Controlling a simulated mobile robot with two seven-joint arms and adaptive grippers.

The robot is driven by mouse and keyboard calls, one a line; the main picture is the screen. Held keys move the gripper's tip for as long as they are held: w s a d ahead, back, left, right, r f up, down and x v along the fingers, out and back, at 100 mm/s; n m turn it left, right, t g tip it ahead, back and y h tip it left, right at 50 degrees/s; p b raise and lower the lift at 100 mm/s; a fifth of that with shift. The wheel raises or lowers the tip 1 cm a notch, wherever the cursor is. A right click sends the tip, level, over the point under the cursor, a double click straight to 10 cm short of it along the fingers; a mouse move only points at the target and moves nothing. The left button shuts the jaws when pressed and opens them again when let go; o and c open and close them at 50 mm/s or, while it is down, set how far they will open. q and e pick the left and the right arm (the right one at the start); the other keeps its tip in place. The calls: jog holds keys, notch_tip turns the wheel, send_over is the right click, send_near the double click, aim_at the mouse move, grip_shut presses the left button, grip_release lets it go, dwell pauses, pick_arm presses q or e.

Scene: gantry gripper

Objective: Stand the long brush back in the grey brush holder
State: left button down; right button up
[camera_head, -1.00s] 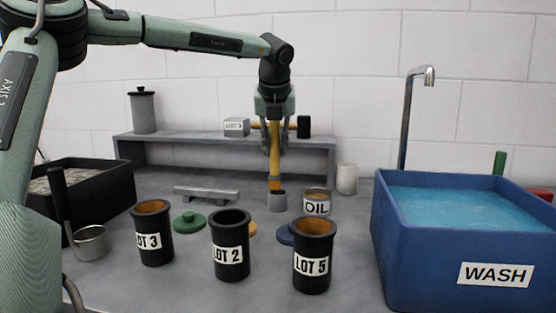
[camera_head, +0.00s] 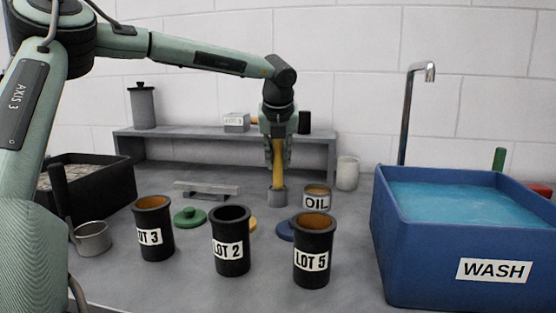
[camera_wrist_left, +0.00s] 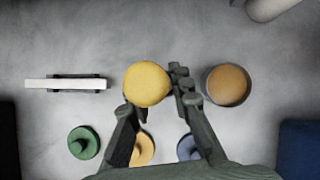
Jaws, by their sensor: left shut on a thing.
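The long brush (camera_head: 279,177) has a yellow handle and stands about upright in my left gripper (camera_head: 278,158). The fingers are shut on it. Its lower end meets the mouth of the small grey brush holder (camera_head: 278,197); how deep it sits inside I cannot tell. In the left wrist view the round yellow end of the brush (camera_wrist_left: 147,83) shows from above between the fingers (camera_wrist_left: 158,95), and it hides the holder. My right gripper is in neither view.
The OIL pot (camera_head: 316,197) stands close to the holder's right. Black pots LOT 3 (camera_head: 154,230), LOT 2 (camera_head: 231,242) and LOT 5 (camera_head: 313,253) stand in front. A grey shelf (camera_head: 220,143) runs behind; the blue WASH basin (camera_head: 430,250) is at right.

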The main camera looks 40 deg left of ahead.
pick_arm(q)
jog(key=c, duration=1.4)
grip_release()
jog(key=shift+o, duration=0.2)
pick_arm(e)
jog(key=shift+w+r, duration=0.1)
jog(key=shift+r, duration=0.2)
pick_arm(q)
jog(key=shift+r, duration=0.1)
jog(key=shift+d+r, duration=0.1)
jog(key=shift+r, duration=0.2)
jog(key=v, duration=1.1)
jog(key=shift+s+d+b, duration=0.15)
jog(key=shift+s+b, duration=0.1)
jog(key=shift+b, duration=0.15)
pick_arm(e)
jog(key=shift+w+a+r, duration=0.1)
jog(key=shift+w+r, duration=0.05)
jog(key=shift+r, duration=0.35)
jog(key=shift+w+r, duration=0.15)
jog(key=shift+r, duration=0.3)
